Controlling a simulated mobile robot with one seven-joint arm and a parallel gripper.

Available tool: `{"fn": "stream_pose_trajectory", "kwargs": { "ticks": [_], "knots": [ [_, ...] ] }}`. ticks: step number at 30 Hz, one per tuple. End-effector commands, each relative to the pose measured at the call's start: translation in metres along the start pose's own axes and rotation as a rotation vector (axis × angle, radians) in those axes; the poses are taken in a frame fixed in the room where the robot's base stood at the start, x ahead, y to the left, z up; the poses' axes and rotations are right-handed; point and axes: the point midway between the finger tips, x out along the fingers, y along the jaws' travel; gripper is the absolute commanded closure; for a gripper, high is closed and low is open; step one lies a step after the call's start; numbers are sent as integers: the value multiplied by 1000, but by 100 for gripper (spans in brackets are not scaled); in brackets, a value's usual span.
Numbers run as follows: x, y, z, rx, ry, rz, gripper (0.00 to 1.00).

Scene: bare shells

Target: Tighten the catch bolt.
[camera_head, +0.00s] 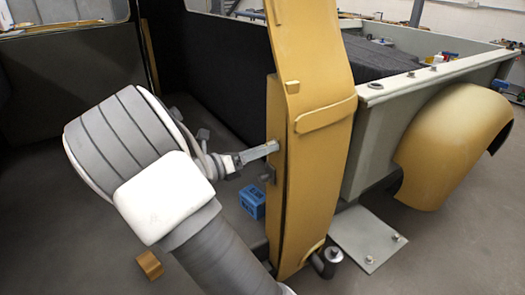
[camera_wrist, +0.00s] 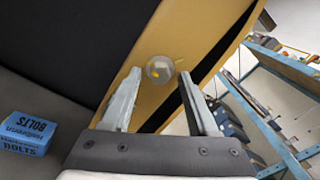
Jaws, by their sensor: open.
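A round, shiny bolt head (camera_wrist: 159,68) shows in the wrist view against the mustard-yellow pillar (camera_wrist: 185,42). I take it for the catch bolt. My gripper (camera_wrist: 160,78) is open, with one pale finger on each side of the bolt head in the picture. The fingertips do not visibly touch it; I cannot tell how deep it sits between them. In the head view my gripper (camera_head: 276,147) reaches the left edge of the yellow pillar (camera_head: 315,165), and the bolt is hidden there. A small dark fitting (camera_head: 268,173) sits on that edge just below.
A blue bolts box (camera_head: 252,201) stands on the floor left of the pillar; it also shows in the wrist view (camera_wrist: 28,133). A yellow block (camera_head: 149,265) lies nearer. A grey body tub (camera_head: 430,75), a yellow fender (camera_head: 455,145) and a bolted plate (camera_head: 368,238) are on the right.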

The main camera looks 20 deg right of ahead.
Motion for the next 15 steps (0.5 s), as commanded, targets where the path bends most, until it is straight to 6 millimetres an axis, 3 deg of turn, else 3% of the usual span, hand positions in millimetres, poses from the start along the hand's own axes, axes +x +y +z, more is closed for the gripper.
{"fn": "stream_pose_trajectory", "kwargs": {
  "ticks": [7,15],
  "knots": [
    [1,0,0,0,0,0,40],
    [1,0,0,0,0,0,87]
  ]
}}
